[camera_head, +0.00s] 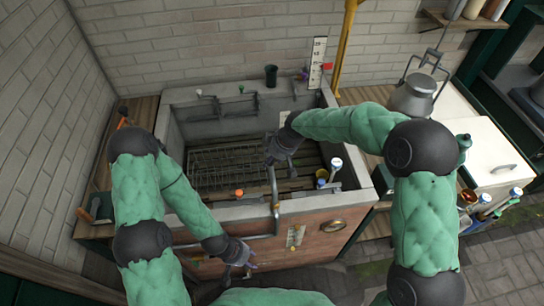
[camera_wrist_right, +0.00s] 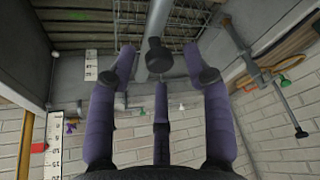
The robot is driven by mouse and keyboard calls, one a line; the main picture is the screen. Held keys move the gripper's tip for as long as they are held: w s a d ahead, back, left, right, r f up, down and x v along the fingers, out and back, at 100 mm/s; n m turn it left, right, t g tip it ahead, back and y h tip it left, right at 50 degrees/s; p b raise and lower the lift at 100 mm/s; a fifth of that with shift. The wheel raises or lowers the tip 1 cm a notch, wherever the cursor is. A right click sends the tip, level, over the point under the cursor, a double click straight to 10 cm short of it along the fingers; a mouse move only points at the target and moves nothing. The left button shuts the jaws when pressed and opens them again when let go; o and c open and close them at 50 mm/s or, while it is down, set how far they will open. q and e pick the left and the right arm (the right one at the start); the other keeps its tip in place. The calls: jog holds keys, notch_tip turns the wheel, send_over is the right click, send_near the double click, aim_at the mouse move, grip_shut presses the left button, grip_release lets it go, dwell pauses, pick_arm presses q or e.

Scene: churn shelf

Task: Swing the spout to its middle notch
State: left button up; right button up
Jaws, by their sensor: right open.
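The spout appears to be a grey pipe (camera_head: 274,188) rising at the trough's front rim, its upper end by my right gripper (camera_head: 276,160). In the right wrist view, a grey pipe (camera_wrist_right: 157,22) with a dark round end (camera_wrist_right: 158,55) lies between the spread purple fingers of my right gripper (camera_wrist_right: 158,85). The fingers are open, and I cannot tell whether any touches the pipe. My left gripper (camera_head: 240,258) hangs low before the trough's front, near a horizontal pipe; its finger opening is too small to tell. I cannot make out the notches.
The stone trough (camera_head: 230,213) has a wire rack (camera_head: 225,168) inside. A metal churn (camera_head: 413,95) stands right.

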jog(key=v, duration=1.1)
jog(key=shift+r, duration=0.3)
jog(key=shift+f, duration=0.1)
